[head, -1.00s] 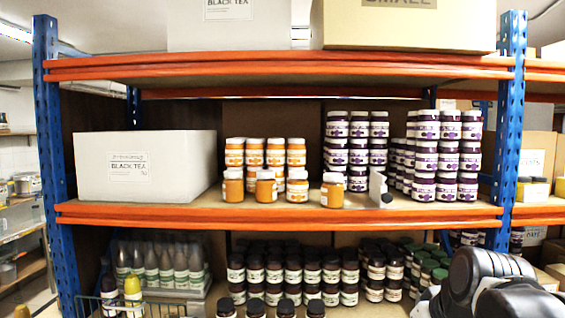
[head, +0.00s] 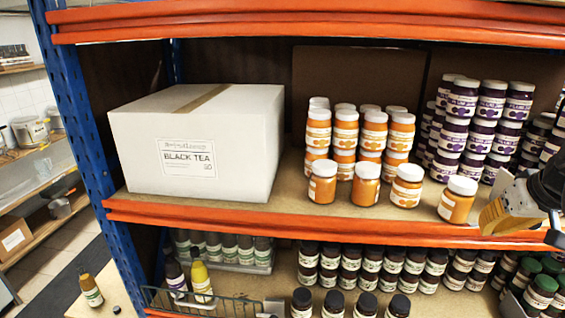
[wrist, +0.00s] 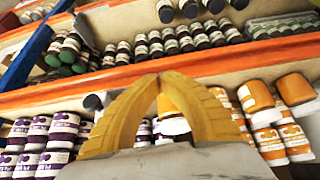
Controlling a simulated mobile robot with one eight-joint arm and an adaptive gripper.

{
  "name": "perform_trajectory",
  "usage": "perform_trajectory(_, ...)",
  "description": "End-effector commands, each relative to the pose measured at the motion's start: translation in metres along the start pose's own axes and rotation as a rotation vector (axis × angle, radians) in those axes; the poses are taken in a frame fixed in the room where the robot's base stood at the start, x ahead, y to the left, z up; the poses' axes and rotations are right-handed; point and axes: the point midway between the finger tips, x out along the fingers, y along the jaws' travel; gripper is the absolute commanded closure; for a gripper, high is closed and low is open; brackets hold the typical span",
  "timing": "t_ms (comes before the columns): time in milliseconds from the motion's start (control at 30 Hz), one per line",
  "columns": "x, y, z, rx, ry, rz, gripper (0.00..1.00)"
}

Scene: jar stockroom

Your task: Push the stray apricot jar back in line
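The stray apricot jar (head: 458,200), orange with a white lid, stands upright at the right end of the front apricot row. It is closer to the shelf's front edge than the other front jars (head: 407,186). My gripper (head: 488,222) is at the right in the head view, just right of this jar; I cannot tell whether they touch. In the wrist view the yellow fingers (wrist: 160,78) meet at their tips and appear empty. An orange jar (wrist: 172,112) shows through the gap between them, partly hidden; other apricot jars (wrist: 262,122) stand to the right.
Stacked apricot jars (head: 345,132) stand behind the front row. Purple-labelled jars (head: 452,130) stand in stacks at the right. A white Black Tea box (head: 200,140) fills the shelf's left. The orange beam (head: 300,225) edges the shelf; dark-lidded jars (head: 350,265) stand below.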

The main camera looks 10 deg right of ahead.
Motion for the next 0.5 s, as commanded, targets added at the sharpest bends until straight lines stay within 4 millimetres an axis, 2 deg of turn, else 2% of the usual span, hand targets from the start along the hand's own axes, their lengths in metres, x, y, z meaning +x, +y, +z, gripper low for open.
perform_trajectory(100, 0.027, -0.001, -0.001, -0.002, 0.000, -0.001, 1.00)
perform_trajectory(233, 0.053, -0.001, -0.001, -0.003, 0.000, 0.000, 1.00)
perform_trajectory(333, 0.060, 0.000, -0.017, -0.002, 0.001, 0.000, 1.00)
perform_trajectory(500, 0.069, -0.001, -0.031, -0.002, 0.001, 0.000, 1.00)
